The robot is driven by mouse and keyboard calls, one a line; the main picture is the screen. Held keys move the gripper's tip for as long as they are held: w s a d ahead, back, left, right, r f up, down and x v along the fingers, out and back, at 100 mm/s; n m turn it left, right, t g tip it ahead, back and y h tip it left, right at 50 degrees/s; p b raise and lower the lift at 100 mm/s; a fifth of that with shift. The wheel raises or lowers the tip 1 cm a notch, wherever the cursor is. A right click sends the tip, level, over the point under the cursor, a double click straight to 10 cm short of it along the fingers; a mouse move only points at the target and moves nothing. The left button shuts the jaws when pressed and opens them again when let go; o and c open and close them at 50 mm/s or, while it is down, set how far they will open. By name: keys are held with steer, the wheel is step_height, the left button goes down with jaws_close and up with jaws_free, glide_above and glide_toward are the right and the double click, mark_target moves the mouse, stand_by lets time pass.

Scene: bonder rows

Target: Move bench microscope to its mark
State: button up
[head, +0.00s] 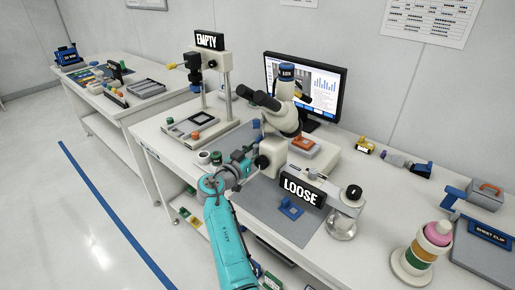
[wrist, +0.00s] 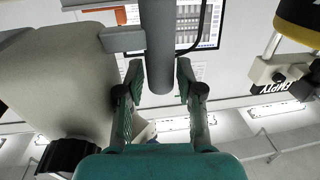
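The bench microscope (head: 285,112), pale with black eyepieces and a blue-banded top, stands on the bench in front of the monitor. My gripper (head: 255,155) is low at its front left in the head view, with my teal arm reaching up from below. In the wrist view, my gripper (wrist: 159,82) has its two fingers apart on either side of a grey post (wrist: 160,45). Narrow gaps seem to show beside the post, and contact is unclear. A large beige body (wrist: 65,75) fills the left. I cannot single out the mark.
A stand signed EMPTY (head: 209,42) is at the back left. A LOOSE sign (head: 303,190) sits on a low arm by a grey mat (head: 262,205). The monitor (head: 325,85) is behind. A ringed stack (head: 422,255) stands at right.

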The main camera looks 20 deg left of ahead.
steer(key=s+a, duration=0.1)
steer(key=s, duration=0.9)
steer(key=shift+s+a, duration=0.3)
steer(key=shift+s, duration=0.05)
steer(key=shift+c, duration=0.3)
